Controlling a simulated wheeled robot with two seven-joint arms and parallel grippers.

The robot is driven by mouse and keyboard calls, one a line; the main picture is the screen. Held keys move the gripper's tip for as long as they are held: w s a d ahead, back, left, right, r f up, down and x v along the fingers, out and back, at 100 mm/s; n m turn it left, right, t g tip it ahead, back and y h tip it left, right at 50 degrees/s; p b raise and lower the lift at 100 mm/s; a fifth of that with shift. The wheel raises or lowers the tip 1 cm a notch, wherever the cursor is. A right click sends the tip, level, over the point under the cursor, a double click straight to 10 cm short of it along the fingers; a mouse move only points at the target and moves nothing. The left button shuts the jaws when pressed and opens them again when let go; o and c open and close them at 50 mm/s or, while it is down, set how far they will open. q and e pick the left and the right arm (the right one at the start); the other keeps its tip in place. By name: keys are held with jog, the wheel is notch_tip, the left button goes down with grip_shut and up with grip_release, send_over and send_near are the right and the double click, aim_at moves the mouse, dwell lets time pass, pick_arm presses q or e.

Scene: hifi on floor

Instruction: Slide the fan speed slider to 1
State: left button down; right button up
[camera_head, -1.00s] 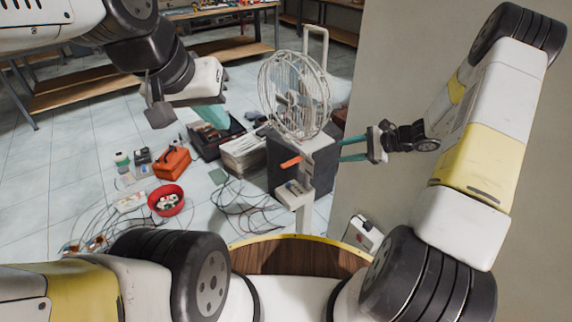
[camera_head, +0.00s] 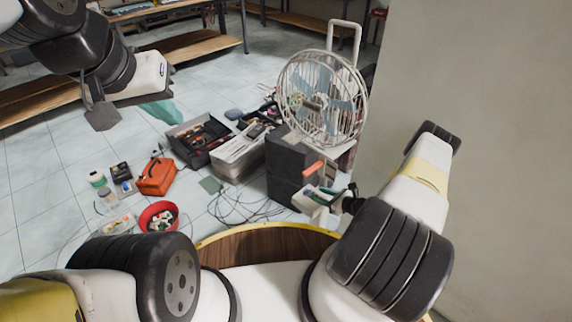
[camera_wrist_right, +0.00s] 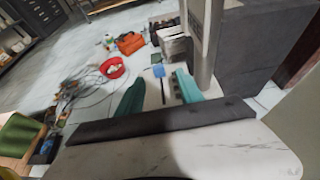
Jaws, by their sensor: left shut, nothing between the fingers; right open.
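My right gripper (camera_head: 320,194) is open at the pale control block (camera_head: 308,204) low in front of the fan. My left gripper (camera_head: 160,111) is shut and empty, far left of the fan.
A dark box (camera_head: 288,165) stands behind the control block. An orange toolbox (camera_head: 157,176), a red bowl (camera_head: 158,216), an open tool case (camera_head: 200,138) and loose cables (camera_head: 245,208) lie on the floor. A plain wall (camera_head: 485,130) bounds the right side.

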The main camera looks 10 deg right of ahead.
aim_at(307, 190)
jog(key=shift+w+a+f, duration=0.25)
jog(key=shift+w+a, duration=0.2)
jog(key=shift+a, duration=0.15)
jog(key=x, duration=0.7)
jog(key=shift+c, duration=0.2)
grip_shut()
dwell(0.8)
